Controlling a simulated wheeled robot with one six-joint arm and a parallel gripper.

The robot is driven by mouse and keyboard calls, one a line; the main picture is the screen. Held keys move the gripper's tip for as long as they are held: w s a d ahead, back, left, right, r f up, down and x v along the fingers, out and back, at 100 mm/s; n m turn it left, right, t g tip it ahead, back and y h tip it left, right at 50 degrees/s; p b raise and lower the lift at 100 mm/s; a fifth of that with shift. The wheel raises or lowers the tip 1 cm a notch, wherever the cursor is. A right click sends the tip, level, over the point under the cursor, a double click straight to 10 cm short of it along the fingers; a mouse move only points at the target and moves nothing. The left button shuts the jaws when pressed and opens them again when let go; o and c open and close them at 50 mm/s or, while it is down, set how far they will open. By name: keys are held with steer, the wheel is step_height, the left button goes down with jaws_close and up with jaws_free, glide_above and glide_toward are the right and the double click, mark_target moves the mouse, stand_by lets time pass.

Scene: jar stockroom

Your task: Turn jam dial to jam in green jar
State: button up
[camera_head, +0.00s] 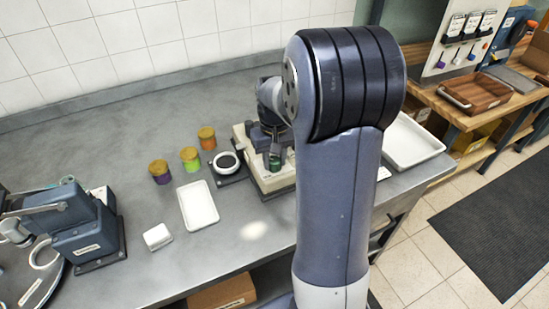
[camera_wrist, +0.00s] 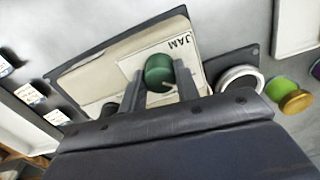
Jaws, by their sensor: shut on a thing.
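The jam dial (camera_wrist: 158,70) is a round dark-green knob on a cream machine (camera_wrist: 100,75) with a "JAM" label (camera_wrist: 180,42). My gripper (camera_wrist: 160,78) has one finger on each side of the dial and is shut on it. A small light mark shows at the dial's lower edge. In the head view the dial (camera_head: 275,163) shows as a green spot under my gripper (camera_head: 272,150), and my arm hides part of the machine (camera_head: 250,160). The green jar (camera_head: 190,160) stands on the counter left of the machine, with a gold lid. It also shows in the wrist view (camera_wrist: 276,88).
A purple jar (camera_head: 160,173) and an orange jar (camera_head: 207,139) flank the green jar. A white-rimmed round dish (camera_head: 226,161) sits beside the machine. A white tray (camera_head: 197,205) and small white box (camera_head: 158,237) lie nearer. A blue-grey device (camera_head: 88,235) stands left.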

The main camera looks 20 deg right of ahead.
steer(key=c, duration=0.3)
steer(key=shift+m, duration=0.5)
steer(key=m, duration=0.8)
steer(key=shift+p, duration=0.4)
steer(key=m, duration=0.5)
steer(key=shift+m, duration=2.9)
